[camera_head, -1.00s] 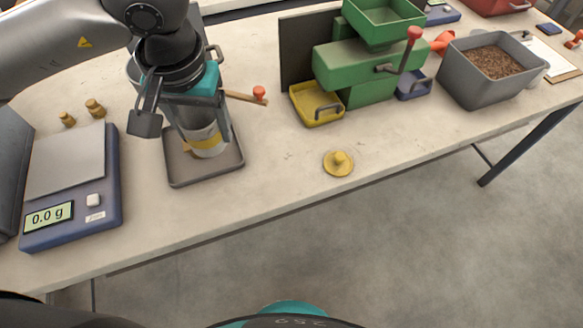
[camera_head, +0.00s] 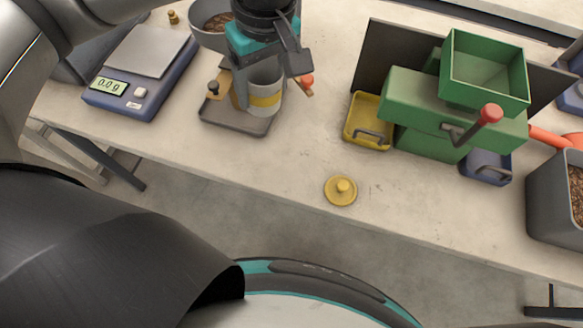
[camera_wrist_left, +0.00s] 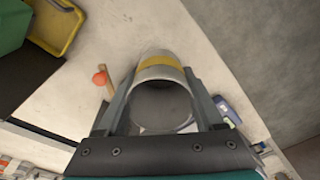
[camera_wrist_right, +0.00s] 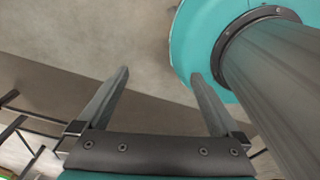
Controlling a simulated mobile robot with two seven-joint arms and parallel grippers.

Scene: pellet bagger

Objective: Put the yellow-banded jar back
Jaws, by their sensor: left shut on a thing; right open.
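The yellow-banded jar (camera_head: 264,99) is a grey open-topped cylinder with a yellow band. My left gripper (camera_head: 258,84) is shut on it, one finger on each side. In the left wrist view the jar (camera_wrist_left: 162,98) stands between the fingers (camera_wrist_left: 160,108), and its inside looks empty. In the head view it overlaps the right part of a shallow grey tray (camera_head: 228,122); I cannot tell whether its base touches the tray. A yellow knobbed lid (camera_head: 341,190) lies on the table near the front edge. My right gripper (camera_wrist_right: 158,76) is open and empty over the floor.
A scale (camera_head: 142,75) reading 0.0 g stands left of the tray. A bowl of pellets (camera_head: 212,18) is behind the jar. The green machine (camera_head: 440,110), with a yellow bin (camera_head: 368,122) and blue bin (camera_head: 486,167), stands right. The table between tray and lid is clear.

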